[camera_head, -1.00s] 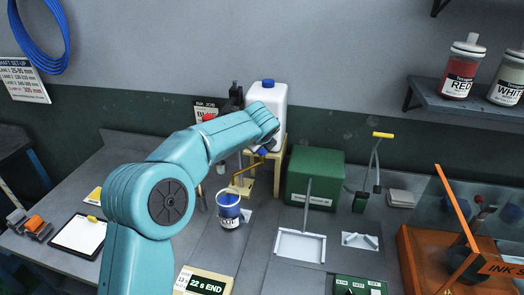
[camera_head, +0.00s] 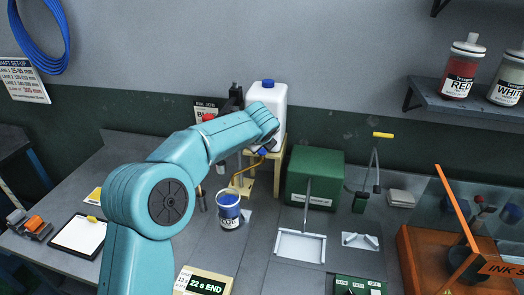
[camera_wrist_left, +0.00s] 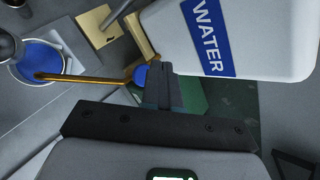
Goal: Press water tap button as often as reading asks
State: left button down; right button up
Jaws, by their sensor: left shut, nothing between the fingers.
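The white water jug (camera_head: 268,100) with a blue cap stands on a yellow stand (camera_head: 277,172) at the back. In the left wrist view its blue WATER label (camera_wrist_left: 208,35) shows. A brass tap spout (camera_wrist_left: 85,79) points toward a pot of blue ink (camera_wrist_left: 38,60); the pot also stands in the head view (camera_head: 229,210). The blue tap button (camera_wrist_left: 140,75) is beside the tips of my left gripper (camera_wrist_left: 160,72); I cannot tell whether they touch. That gripper is shut and empty; my arm mostly hides it in the head view. My right gripper is out of view.
A card reading "22 s END" (camera_head: 203,284) lies at the front. A green box (camera_head: 315,178), white tray (camera_head: 300,246) and orange ink station (camera_head: 445,265) are to the right. A clipboard (camera_head: 79,236) lies left. A black stand (camera_head: 234,98) is behind my arm.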

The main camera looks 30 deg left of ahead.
aim_at(262, 152)
pick_arm(q)
jog(key=shift+f, duration=0.1)
jog(key=shift+f, duration=0.35)
jog(key=shift+f+b, duration=0.7)
jog(key=shift+b, duration=0.05)
dwell(0.8)
jog(key=shift+r, duration=0.15)
jog(key=shift+r+p, duration=0.95)
jog(key=shift+p, duration=0.2)
notch_tip(262, 152, up, 5)
jog(key=p, duration=0.5)
jog(key=shift+r, duration=0.1)
dwell(2.1)
